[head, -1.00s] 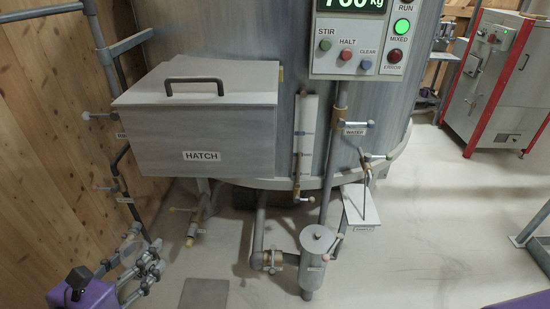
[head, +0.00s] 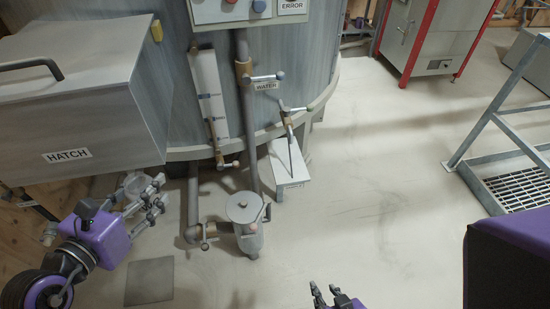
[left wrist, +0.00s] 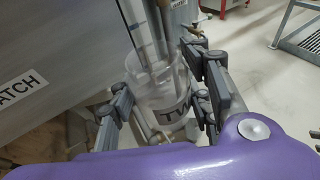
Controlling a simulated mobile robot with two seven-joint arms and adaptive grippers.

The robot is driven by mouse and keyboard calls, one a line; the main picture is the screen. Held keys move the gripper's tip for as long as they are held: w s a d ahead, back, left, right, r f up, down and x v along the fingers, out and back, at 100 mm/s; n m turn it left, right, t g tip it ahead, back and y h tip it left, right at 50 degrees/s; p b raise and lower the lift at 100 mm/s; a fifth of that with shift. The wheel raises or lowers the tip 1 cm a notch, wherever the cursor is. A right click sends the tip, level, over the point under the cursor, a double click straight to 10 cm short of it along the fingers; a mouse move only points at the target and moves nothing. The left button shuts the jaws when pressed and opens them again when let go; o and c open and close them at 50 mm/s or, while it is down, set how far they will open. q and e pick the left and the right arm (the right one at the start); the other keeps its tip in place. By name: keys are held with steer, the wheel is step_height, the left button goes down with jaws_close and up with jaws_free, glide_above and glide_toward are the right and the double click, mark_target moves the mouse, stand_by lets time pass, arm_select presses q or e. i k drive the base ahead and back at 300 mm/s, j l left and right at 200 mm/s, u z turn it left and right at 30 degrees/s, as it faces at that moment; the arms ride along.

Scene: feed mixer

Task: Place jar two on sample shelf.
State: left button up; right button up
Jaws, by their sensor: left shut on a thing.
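The jar (head: 135,184) is small in the head view, held in front of the hatch's lower right corner. The sample shelf (head: 280,160) is a small white ledge under a thin tap, to the right of my left gripper and apart from it. A thin rod stands over it; no jar shows on it. My right gripper (head: 328,295) is at the bottom edge, fingers apart and empty.
A grey cylindrical pot (head: 243,209) with a lid stands between the jar and the shelf. Pipes and the water valve (head: 262,78) hang above it. The hatch box (head: 80,120) is at left. Floor to the right is clear up to a metal step (head: 515,187).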

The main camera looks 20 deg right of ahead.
mark_target(290, 167)
steer(key=i+l, duration=0.2)
steer(key=l, duration=0.2)
steer(key=i+l, duration=0.25)
steer(key=i+l+z, duration=0.1)
steer(key=l, duration=0.4)
steer(key=i, duration=0.1)
